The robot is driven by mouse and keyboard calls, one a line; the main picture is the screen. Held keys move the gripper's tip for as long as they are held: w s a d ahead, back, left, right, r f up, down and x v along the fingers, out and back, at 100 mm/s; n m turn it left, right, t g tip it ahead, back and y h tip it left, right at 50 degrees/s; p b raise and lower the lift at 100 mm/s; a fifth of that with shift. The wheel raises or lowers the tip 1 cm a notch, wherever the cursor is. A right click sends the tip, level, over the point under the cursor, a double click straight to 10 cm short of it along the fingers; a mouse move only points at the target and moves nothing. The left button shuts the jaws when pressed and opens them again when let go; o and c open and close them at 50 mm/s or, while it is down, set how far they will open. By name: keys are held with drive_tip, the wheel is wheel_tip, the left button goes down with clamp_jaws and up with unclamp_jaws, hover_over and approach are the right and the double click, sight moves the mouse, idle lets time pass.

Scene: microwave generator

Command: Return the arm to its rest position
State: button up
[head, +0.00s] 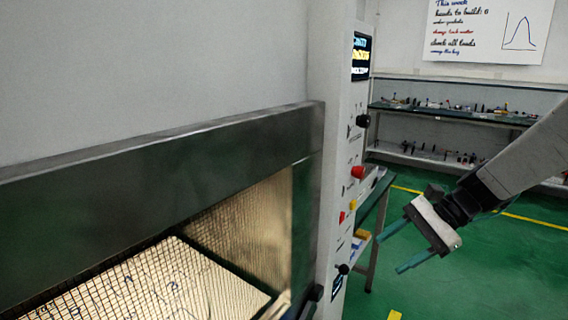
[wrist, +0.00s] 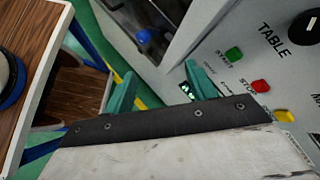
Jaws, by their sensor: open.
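My gripper (head: 394,251) is at the right of the head view, in the air to the right of the machine's control panel. Its two teal fingers are apart with nothing between them. In the wrist view the open fingers (wrist: 160,88) point toward the panel side, where a green button (wrist: 234,54), a red button (wrist: 261,86) and a black TABLE knob (wrist: 303,27) show. My arm comes in from the right edge of the head view.
The microwave generator (head: 180,150) fills the left, with a lit mesh-lined chamber (head: 245,225) below its dark frame. Its panel (head: 345,130) carries knobs and buttons. Shelves (head: 450,116) with small parts stand at the back. Green floor (head: 510,270) is open around my gripper.

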drive_tip(key=s+d+r+n+h, duration=0.1)
drive_tip(key=s+n+h, duration=0.4)
drive_tip(key=s, duration=0.6)
drive_tip(key=s+d+r+n+t+h, duration=0.1)
drive_tip(key=s+d+r+n+h, duration=0.1)
drive_tip(key=s+n, duration=0.5)
drive_tip(key=s+r+h, duration=0.1)
drive_tip(key=s+h, duration=0.1)
drive_tip(key=s, duration=0.2)
drive_tip(key=shift+d+r+t+h, duration=0.2)
drive_tip(key=shift+r+t+h, duration=0.1)
drive_tip(key=shift+r+h, duration=0.1)
